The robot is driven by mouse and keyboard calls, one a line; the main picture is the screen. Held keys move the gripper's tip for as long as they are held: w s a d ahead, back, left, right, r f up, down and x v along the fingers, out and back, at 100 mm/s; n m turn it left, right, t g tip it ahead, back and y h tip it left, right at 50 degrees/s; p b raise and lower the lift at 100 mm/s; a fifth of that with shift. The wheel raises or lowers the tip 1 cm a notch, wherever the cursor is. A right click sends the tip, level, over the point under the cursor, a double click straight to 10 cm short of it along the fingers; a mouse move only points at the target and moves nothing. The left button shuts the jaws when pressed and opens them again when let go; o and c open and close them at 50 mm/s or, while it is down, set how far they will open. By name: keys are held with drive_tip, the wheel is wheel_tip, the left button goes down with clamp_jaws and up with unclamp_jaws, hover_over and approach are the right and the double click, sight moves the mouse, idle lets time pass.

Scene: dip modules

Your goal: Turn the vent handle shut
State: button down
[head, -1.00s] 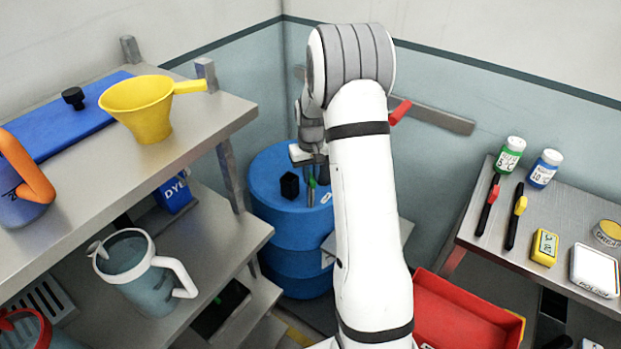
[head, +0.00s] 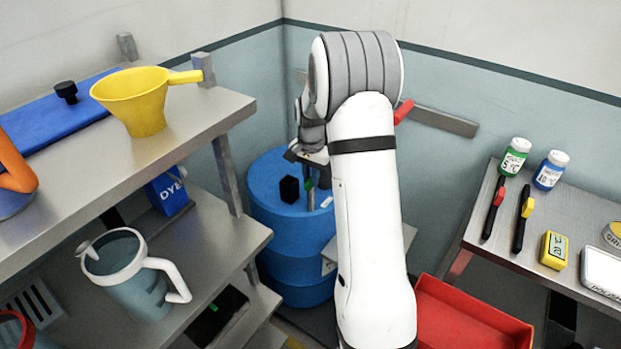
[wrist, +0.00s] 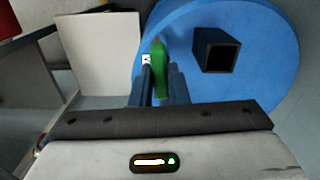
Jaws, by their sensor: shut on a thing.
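The blue drum (head: 275,215) stands in the corner, and its lid also fills much of the wrist view (wrist: 270,70). The green vent handle (wrist: 158,66) is on the lid. My gripper (wrist: 160,72) is shut on the handle, with one dark finger on each side. In the head view the gripper (head: 315,185) points down over the lid, and only a sliver of green handle (head: 308,184) shows beside it. The handle's base is hidden by the fingers.
A black square spout (wrist: 215,50) rises from the lid close to the handle. A metal shelf (head: 215,115) with a yellow funnel (head: 140,98) and a jug (head: 125,270) stands left. A side table (head: 500,235) and a red bin (head: 465,320) are right.

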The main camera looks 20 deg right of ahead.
drive_tip(key=shift+m, duration=0.5)
drive_tip(key=c, duration=1.4)
unclamp_jaws()
wheel_tip(320, 180, up, 7)
drive_tip(key=shift+r+b, duration=0.2)
drive_tip(key=shift+b, duration=0.15)
drive_tip(key=shift+r, duration=0.2)
